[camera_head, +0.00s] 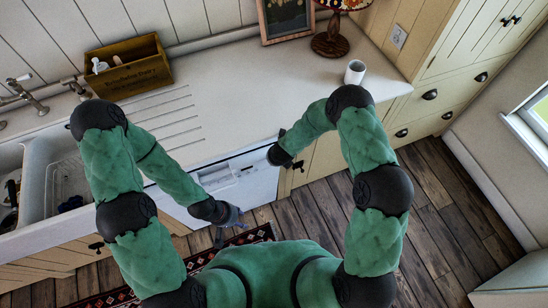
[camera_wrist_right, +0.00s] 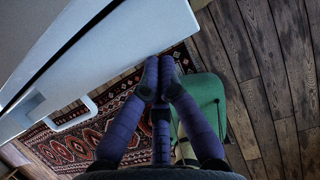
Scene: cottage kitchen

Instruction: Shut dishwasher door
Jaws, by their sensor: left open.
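The white dishwasher door (camera_head: 262,179) is below the counter in the head view, with a control strip near its top. In the right wrist view the white door (camera_wrist_right: 130,45) fills the upper left, with a pale bar handle (camera_wrist_right: 72,120) and a long dark gap along its edge. How far it stands open is hard to tell. My left gripper (camera_head: 230,217) is open and empty, just in front of the door's lower left. My right gripper (camera_wrist_right: 160,68) has its fingers together with nothing seen between them, close to the door; in the head view its fingers are mostly hidden.
A patterned rug (camera_wrist_right: 75,148) lies on the wooden floor (camera_head: 435,215) before the dishwasher. The sink (camera_head: 35,165) is at left. A wooden box (camera_head: 128,70), a lamp (camera_head: 330,42) and a white cup (camera_head: 355,71) stand on the counter. Floor to the right is clear.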

